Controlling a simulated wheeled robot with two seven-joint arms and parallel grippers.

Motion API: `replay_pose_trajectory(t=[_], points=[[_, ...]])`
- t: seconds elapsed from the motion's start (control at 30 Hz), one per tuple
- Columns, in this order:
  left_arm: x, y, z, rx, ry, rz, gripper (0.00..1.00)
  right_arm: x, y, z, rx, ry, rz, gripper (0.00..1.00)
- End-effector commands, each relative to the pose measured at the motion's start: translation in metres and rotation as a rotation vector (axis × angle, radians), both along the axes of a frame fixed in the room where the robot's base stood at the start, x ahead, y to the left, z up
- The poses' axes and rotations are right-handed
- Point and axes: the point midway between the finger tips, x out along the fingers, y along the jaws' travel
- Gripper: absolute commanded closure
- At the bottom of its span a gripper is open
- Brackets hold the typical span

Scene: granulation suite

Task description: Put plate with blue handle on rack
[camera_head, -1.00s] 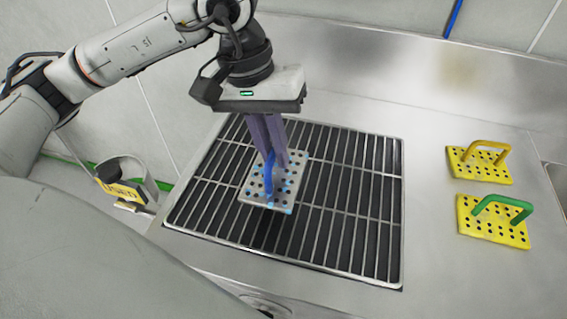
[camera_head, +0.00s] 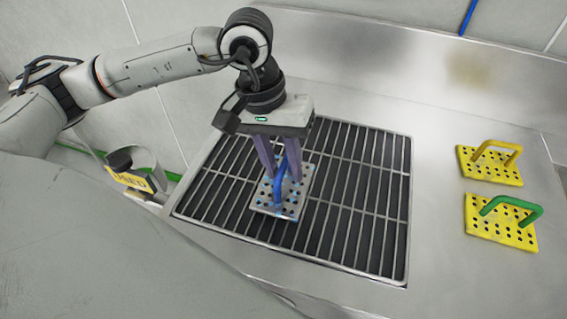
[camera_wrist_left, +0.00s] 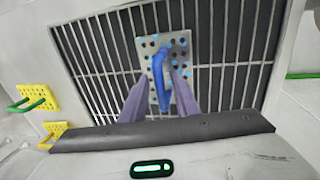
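The grey perforated plate with blue marks (camera_head: 292,205) lies on the wire rack (camera_head: 348,240), left of the rack's middle. Its blue handle (camera_head: 279,183) stands up from it. My left gripper (camera_head: 284,174) is just above the plate, its purple fingers spread to either side of the handle. In the left wrist view the plate (camera_wrist_left: 180,48) lies on the rack bars, and the handle (camera_wrist_left: 158,82) sits between the open fingers (camera_wrist_left: 160,80) with gaps beside it. My right gripper is in neither view.
A yellow plate with a yellow handle (camera_head: 488,172) and a yellow plate with a green handle (camera_head: 485,224) lie on the steel counter (camera_head: 440,225) to the right. A holder with a yellow label (camera_head: 132,180) is at the left. The rack's right part is bare.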

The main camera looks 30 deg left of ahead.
Motion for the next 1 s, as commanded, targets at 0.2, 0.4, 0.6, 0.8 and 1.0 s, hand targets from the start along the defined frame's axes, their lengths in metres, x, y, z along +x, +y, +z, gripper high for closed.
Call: replay_pose_trajectory(t=[0.2,0.4,0.6,0.8,1.0], points=[[0.000,0.000,0.000,0.000,0.000,0.000,0.71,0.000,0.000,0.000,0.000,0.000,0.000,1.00],[0.000,0.000,0.007,0.000,-0.002,0.000,0.71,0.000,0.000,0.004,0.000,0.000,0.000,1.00],[0.000,0.007,0.043,-0.002,-0.008,0.000,0.71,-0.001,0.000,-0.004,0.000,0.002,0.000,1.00],[-0.003,0.015,0.085,-0.002,-0.005,0.000,0.71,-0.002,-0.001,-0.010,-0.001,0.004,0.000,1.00],[-0.005,0.021,0.113,-0.001,-0.003,-0.001,0.71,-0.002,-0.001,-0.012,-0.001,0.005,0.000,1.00]])
